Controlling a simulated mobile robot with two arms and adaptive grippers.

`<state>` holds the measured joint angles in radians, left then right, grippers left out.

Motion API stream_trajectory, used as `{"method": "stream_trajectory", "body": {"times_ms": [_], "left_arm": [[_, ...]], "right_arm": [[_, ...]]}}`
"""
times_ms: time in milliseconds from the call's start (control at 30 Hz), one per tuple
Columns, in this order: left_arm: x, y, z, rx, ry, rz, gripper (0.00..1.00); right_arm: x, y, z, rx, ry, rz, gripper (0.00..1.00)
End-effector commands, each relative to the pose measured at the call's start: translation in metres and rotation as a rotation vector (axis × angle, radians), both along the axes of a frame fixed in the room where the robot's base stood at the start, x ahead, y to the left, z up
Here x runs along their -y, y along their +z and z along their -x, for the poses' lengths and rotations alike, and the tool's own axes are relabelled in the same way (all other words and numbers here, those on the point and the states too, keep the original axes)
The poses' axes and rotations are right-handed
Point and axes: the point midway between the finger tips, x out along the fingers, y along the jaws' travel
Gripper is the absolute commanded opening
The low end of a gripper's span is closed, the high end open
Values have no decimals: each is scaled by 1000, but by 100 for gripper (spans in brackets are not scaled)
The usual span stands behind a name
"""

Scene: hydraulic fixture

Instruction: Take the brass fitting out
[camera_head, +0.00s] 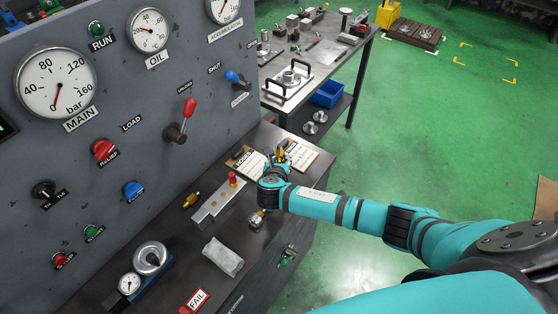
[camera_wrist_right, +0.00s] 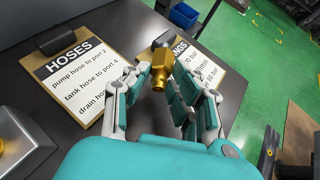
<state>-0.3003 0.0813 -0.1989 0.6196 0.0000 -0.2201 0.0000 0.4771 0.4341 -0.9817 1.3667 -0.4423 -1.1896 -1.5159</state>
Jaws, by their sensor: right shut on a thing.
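The brass fitting (camera_wrist_right: 160,70) is held between the fingers of my right gripper (camera_wrist_right: 163,82), which is shut on it in the right wrist view. A grey block (camera_head: 217,204) with a red knob stands on the bench left of the gripper. Another brass piece (camera_head: 191,200) is beside the block's left end. My left gripper is not in view.
The HOOSES-side clipboard, marked HOSES (camera_wrist_right: 75,65), and a second clipboard (camera_head: 301,155) lie by the gripper. The gauge panel (camera_head: 120,120) rises at left.

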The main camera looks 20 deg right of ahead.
Motion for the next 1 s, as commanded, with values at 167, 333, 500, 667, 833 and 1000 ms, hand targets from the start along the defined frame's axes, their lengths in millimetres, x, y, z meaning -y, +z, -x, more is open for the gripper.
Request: {"method": "stream_trajectory", "body": {"times_ms": [167, 333, 500, 667, 833, 1000], "left_arm": [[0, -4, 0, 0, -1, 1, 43], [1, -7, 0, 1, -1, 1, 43], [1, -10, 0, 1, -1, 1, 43], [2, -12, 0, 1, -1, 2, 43], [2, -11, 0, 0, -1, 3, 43], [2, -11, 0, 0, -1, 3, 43]], "right_arm": [[0, -7, 0, -1, 0, -1, 0], [0, -12, 0, -1, 0, -1, 0], [0, -17, 0, 0, 0, -1, 0], [0, -20, 0, 0, 0, -1, 0], [0, -19, 0, 0, 0, 0, 0], [0, -19, 0, 0, 0, 0, 36]]}}
